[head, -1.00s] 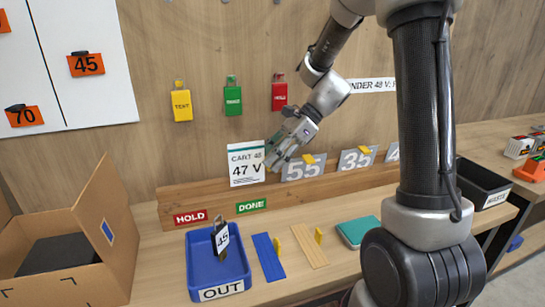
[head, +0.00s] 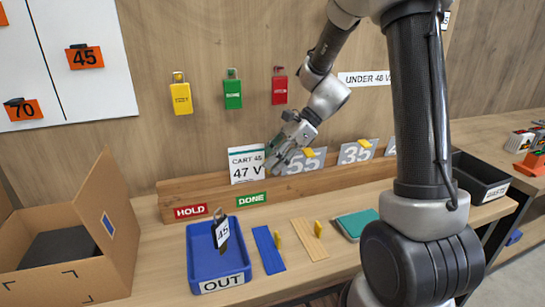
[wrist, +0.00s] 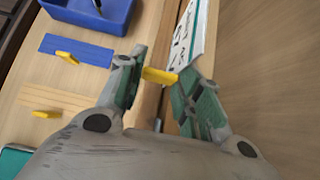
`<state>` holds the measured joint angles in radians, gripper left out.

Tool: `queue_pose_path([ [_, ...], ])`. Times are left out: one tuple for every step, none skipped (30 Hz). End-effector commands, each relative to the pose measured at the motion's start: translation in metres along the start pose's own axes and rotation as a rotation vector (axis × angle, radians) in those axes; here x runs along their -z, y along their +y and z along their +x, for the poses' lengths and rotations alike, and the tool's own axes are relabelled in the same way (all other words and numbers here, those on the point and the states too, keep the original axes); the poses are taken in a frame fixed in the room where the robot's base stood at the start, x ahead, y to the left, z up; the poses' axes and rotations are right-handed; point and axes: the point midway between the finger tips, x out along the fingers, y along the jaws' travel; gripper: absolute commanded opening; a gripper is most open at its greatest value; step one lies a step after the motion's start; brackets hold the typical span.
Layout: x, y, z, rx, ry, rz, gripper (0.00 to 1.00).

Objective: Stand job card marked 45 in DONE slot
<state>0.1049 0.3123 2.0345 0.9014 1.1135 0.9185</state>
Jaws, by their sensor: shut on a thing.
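The job card (head: 246,167) is white with a green top band and reads CART 45, 47 V. It stands upright at the wooden rack (head: 320,186), above the green DONE label (head: 251,199). My gripper (head: 275,162) is at the card's right edge, shut on its yellow tab. In the wrist view the yellow tab (wrist: 160,75) lies between the fingers, with the card (wrist: 190,35) beyond, seen nearly edge-on. The card's lower edge meets the rack's top; I cannot tell how deep it sits in the slot.
A red HOLD label (head: 191,212) is left of DONE. Grey cards 55 (head: 312,163) and 35 (head: 356,153) stand right of my gripper. A blue OUT tray (head: 205,272) holds a padlock with a tag 45 (head: 222,235). Blue and tan pieces with yellow tabs lie beside it.

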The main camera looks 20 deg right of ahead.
Motion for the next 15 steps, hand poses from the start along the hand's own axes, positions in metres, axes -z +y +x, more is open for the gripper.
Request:
queue_pose_path([
  [0.001,0.0001,0.001,0.0,0.0,0.001,0.19],
  [0.0015,0.0001,0.0014,0.0,0.0,0.0,0.19],
  [0.0018,0.0,0.0017,0.0,0.0,0.0,0.19],
  [0.002,0.0,0.0019,0.0,0.0,0.0,0.19],
  [0.0021,0.0,0.002,0.0,0.0,0.0,0.19],
  [0.0021,0.0,0.002,0.0,0.0,-0.001,0.19],
  [0.0021,0.0,0.002,0.0,0.0,-0.001,0.19],
  [0.0021,-0.0001,0.0019,0.0,0.0,-0.001,0.19],
  [0.0021,-0.0001,0.0019,0.001,0.0,-0.001,0.19],
  [0.002,-0.0001,0.0019,0.001,0.0,-0.001,0.19],
  [0.002,-0.0001,0.0019,0.001,0.0,-0.001,0.37],
  [0.002,-0.0001,0.0019,0.001,0.0,-0.001,0.44],
  [0.002,-0.0001,0.0019,0.001,0.0,-0.001,0.49],
  [0.002,-0.0001,0.0019,0.001,0.0,-0.001,0.55],
  [0.002,-0.0001,0.0019,0.001,0.0,-0.001,0.6],
])
